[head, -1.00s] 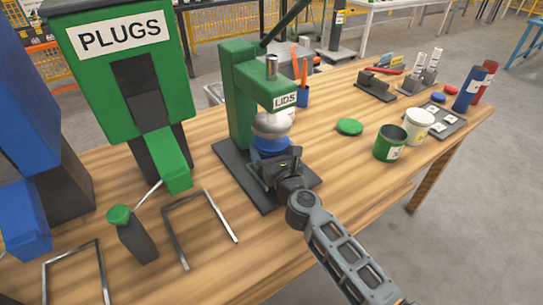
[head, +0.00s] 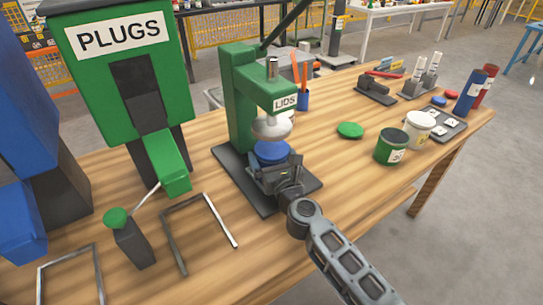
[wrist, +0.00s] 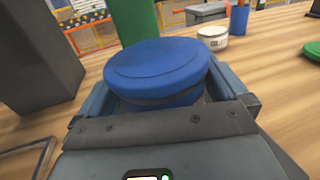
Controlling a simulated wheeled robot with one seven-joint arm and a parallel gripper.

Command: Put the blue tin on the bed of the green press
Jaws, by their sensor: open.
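The blue tin (head: 272,152) is under the pale round pad (head: 271,128) of the green press (head: 239,95), with a small gap between lid and pad. It is upright over the press's dark bed (head: 233,162). My gripper hides its underside, so I cannot tell whether it touches the bed. My gripper (head: 274,172) is open, low over the bed, with its fingers around the tin. In the wrist view the tin's blue lid (wrist: 157,68) lies between the two fingers. Whether they touch its sides is unclear.
The green PLUGS dispenser (head: 120,70) stands left. Metal hoops and a green-topped post (head: 130,238) are in front of it. A green lid (head: 350,130), green tin (head: 391,147) and white tin (head: 419,127) stand right. Bare wood lies between them and the press.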

